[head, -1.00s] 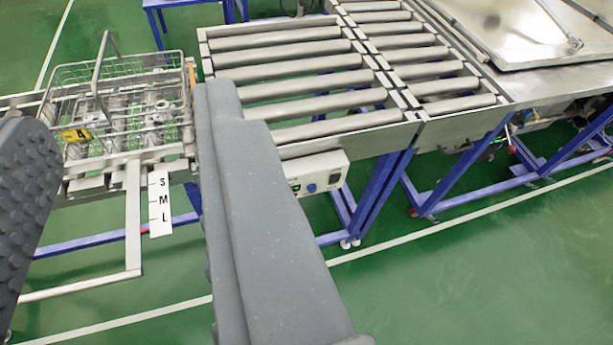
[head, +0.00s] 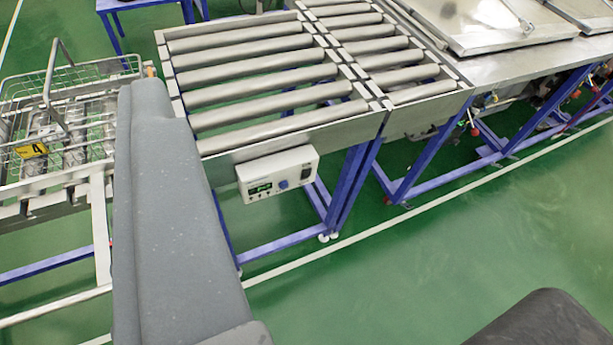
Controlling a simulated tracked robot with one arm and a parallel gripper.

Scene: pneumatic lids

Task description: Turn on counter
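The counter is a white control box (head: 279,174) on the front side of the roller conveyor. Its face shows a small dark display with green digits (head: 261,188), a blue round knob or button (head: 283,184) and smaller controls at the right. One grey finger of my gripper (head: 158,200) rises through the left-centre, its tip left of the box and apart from it in the picture.
The roller conveyor (head: 255,75) stands on blue legs. A wire basket (head: 65,100) with a yellow tag is at the left. Metal lids (head: 470,22) lie on a bench at the upper right. Green floor is clear in front. A dark rounded shape (head: 545,325) fills the bottom right corner.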

